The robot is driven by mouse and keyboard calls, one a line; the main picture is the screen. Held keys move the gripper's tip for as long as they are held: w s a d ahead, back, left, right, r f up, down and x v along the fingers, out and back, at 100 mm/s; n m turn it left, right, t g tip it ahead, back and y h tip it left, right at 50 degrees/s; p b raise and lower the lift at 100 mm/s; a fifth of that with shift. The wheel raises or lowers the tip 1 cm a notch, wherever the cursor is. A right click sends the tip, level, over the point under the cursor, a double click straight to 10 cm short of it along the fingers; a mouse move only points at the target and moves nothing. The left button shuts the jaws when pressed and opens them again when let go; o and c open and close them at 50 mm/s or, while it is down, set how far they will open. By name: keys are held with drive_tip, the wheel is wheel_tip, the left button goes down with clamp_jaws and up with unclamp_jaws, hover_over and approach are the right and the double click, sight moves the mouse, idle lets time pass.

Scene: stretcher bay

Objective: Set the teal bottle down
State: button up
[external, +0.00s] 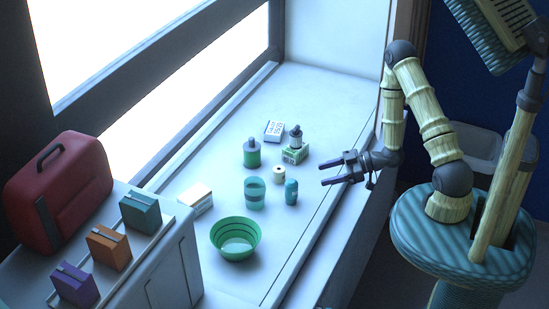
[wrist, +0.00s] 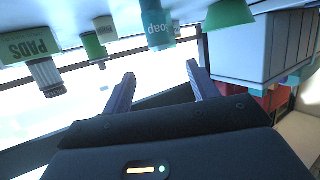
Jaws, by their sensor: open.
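The small teal bottle (external: 291,191) stands upright on the pale sill, apart from my gripper. My gripper (external: 325,174) is open and empty, to the right of the bottle and just above the sill, its fingers pointing left. In the wrist view, which is upside down, a teal container marked "Soap" (wrist: 158,28), apparently this bottle, shows beyond the open fingers (wrist: 161,70). Nothing is between the fingers.
Near the bottle are a teal tumbler (external: 254,195), a small cream jar (external: 279,174), a green bottle (external: 252,156), a green box (external: 295,156) with a small bottle on it, and a green bowl (external: 235,240). The sill's far end is clear.

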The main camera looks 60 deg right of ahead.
idle(0.4)
drive_tip(key=s+a+r+m+g+h, duration=0.5)
drive_tip(key=s+a+r+g+h, duration=0.1)
drive_tip(key=s+r+g, duration=0.3)
wheel_tip(320, 180, up, 2)
drive_tip(key=shift+a+r+m+g+h, duration=0.2)
drive_tip(key=shift+a+m+g+h, duration=0.15)
drive_tip(key=shift+a+g, duration=0.3)
idle(0.8)
